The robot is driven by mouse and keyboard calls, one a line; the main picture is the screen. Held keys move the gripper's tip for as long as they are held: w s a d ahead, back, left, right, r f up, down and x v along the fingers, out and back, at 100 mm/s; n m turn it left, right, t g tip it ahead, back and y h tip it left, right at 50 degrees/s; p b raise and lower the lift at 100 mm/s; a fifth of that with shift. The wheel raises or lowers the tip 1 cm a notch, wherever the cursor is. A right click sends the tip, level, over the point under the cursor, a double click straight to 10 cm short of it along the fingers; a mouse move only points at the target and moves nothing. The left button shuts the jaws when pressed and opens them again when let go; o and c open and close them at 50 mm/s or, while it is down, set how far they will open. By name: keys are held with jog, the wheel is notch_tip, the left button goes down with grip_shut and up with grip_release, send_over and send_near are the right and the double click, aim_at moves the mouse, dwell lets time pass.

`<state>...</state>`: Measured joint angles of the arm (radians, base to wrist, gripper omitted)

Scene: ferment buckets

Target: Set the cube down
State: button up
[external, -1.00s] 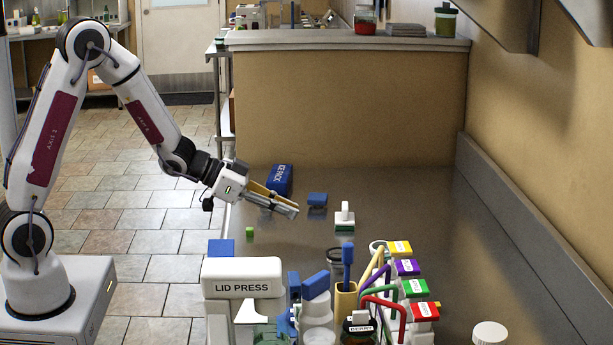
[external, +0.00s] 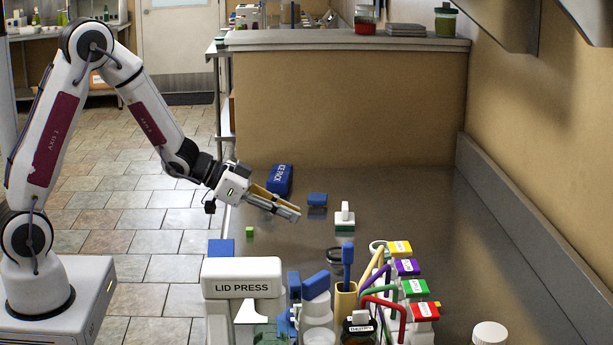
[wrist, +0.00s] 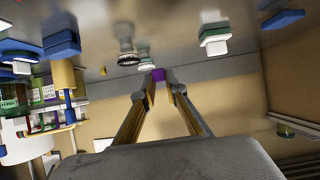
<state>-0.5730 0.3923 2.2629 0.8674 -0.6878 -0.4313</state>
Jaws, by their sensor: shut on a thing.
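My gripper (external: 292,212) is low over the left side of the steel counter, its fingers reaching to the right. In the wrist view, its two fingers (wrist: 160,82) close on a small purple cube (wrist: 158,75) at their tips. In the external view I cannot make out the purple cube at the fingertips. How far it is above the counter is hard to tell. A small green cube (external: 250,232) rests on the counter, left of the fingertips and apart from them.
A blue ice pack (external: 279,179) lies behind the gripper, a blue block (external: 317,199) and a white-handled brush (external: 344,218) to its right. The lid press (external: 241,286), bottles and a holder (external: 346,300) of coloured tools crowd the front. The counter (external: 430,220) is clear at right.

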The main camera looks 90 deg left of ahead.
jog(key=w+a, duration=0.2)
jog(key=w, duration=0.4)
jog(key=w+a+r, duration=0.1)
jog(key=w+a, duration=0.2)
jog(key=w, duration=0.4)
jog(key=shift+w+a+r, duration=0.2)
jog(key=shift+w+a, duration=0.05)
jog(key=shift+f, duration=0.1)
jog(key=shift+f, duration=3.05)
jog(key=shift+f, duration=1.85)
jog(key=shift+f, duration=0.15)
